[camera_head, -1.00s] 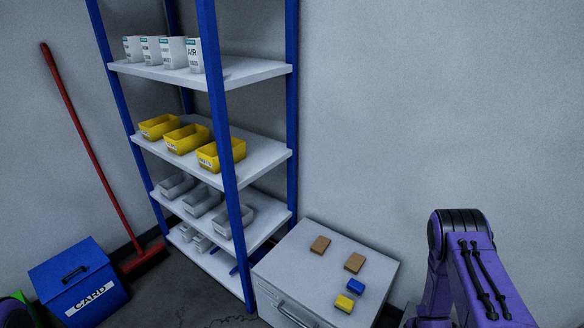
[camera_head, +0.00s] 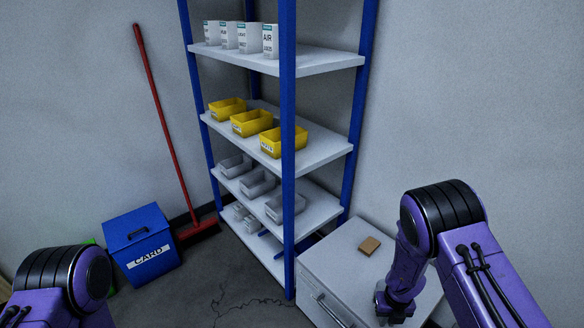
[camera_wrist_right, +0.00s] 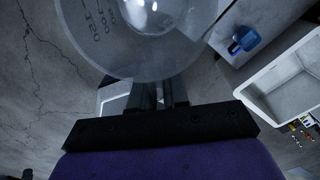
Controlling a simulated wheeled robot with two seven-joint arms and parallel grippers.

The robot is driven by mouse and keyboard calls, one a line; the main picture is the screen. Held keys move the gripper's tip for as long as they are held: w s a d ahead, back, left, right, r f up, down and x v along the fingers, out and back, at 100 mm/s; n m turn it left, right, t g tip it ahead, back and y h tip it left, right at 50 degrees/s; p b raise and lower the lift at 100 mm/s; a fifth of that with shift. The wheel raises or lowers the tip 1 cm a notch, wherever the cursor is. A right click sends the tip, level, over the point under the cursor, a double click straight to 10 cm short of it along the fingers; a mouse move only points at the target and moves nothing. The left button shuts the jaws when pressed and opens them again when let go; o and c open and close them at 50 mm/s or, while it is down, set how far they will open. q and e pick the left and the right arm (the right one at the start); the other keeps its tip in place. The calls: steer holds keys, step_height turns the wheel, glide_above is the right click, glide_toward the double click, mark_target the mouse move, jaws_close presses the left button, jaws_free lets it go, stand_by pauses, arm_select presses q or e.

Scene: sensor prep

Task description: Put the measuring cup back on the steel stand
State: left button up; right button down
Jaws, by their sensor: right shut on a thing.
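The measuring cup (camera_wrist_right: 135,40) is a clear round vessel with dark graduation marks, large in the right wrist view and cut off by its top edge. My right gripper (camera_wrist_right: 160,95) is shut on it, with its fingers at the cup's near edge. In the head view the cup is not visible. There my right arm comes in at the lower right, in front of the white cabinet. My left arm shows at the lower left, but its gripper is out of view. I cannot make out the steel stand in either view.
A blue-posted shelf (camera_head: 320,60) holds cartons and yellow and grey bins. A white cabinet (camera_head: 335,265) bears a brown block (camera_head: 369,245). A blue card box (camera_head: 142,240) and red broom (camera_head: 160,110) stand left. The right wrist view shows a white basin (camera_wrist_right: 265,103) and blue object (camera_wrist_right: 243,40).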

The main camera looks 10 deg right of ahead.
steer(key=w+a+r+m+b, duration=0.1)
steer(key=a+r+m, duration=0.5)
steer(key=r+m, duration=0.5)
steer(key=w+a+r+m+b, duration=0.1)
steer(key=a+r+m, duration=0.6)
steer(key=m, duration=1.5)
step_height(320, 180, up, 4)
steer(key=shift+w+a+r+m, duration=0.15)
steer(key=shift+w+r+m, duration=0.15)
steer(key=shift+w, duration=0.5)
